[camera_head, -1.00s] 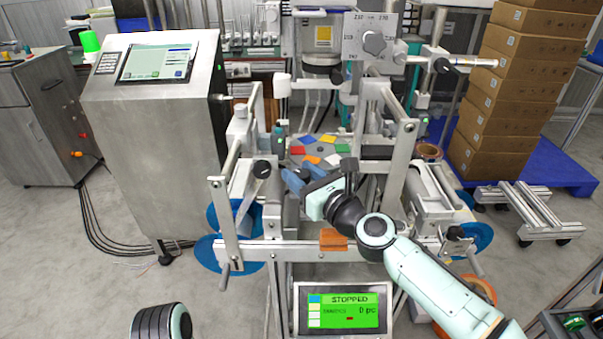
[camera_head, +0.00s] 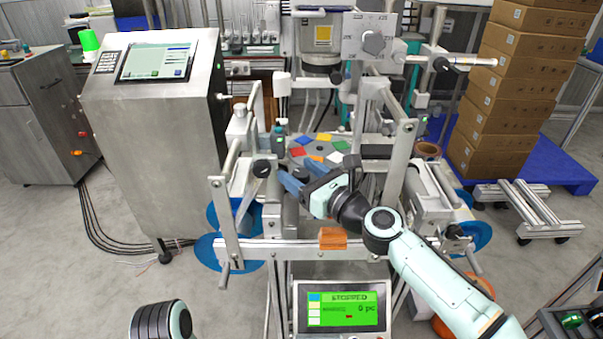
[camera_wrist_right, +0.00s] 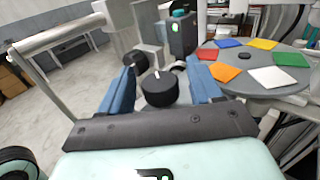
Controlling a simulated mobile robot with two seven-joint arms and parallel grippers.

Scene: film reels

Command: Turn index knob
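A round black knob (camera_wrist_right: 160,90) with a white mark sits between the fingers of my right gripper (camera_wrist_right: 162,70) in the right wrist view. The blue fingers are apart, with visible gaps to the knob on both sides. A second black knob (camera_wrist_right: 136,62) shows just behind it. In the head view my right gripper (camera_head: 298,173) points left beside a black knob (camera_head: 262,168) on the machine's left side; I cannot tell which of the two this is. A large grey knob (camera_head: 373,43) stands on a marked plate (camera_head: 352,30) higher up. My left gripper is out of view.
A grey disc (camera_wrist_right: 262,87) with coloured squares lies right of the fingers in the wrist view. The machine's front crossbar (camera_head: 290,249) runs below my right arm. A control cabinet (camera_head: 150,140) stands left; stacked boxes (camera_head: 520,90) stand right.

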